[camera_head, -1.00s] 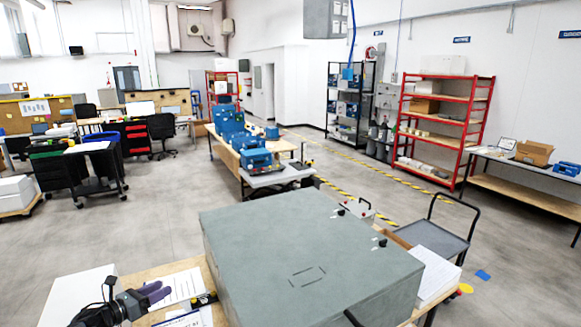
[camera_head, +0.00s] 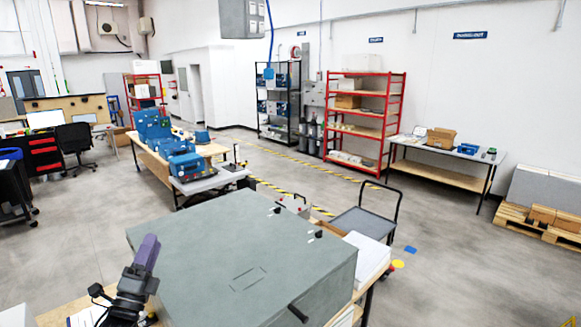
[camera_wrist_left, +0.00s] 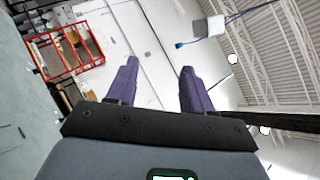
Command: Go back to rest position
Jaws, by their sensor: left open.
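My left gripper (camera_head: 146,254) is at the lower left of the head view, raised and pointing up beside the left side of the large grey box. In the left wrist view its two purple fingers (camera_wrist_left: 157,78) stand apart with nothing between them. That view looks out tilted toward the wall and ceiling. My right gripper is in neither view.
The large grey box (camera_head: 215,265) fills the front of the head view on a wooden table. A grey cart (camera_head: 363,222) stands behind it at right. Beyond are a bench with blue cases (camera_head: 182,160), a red shelf (camera_head: 370,120) and pallets (camera_head: 540,222). Open floor lies between.

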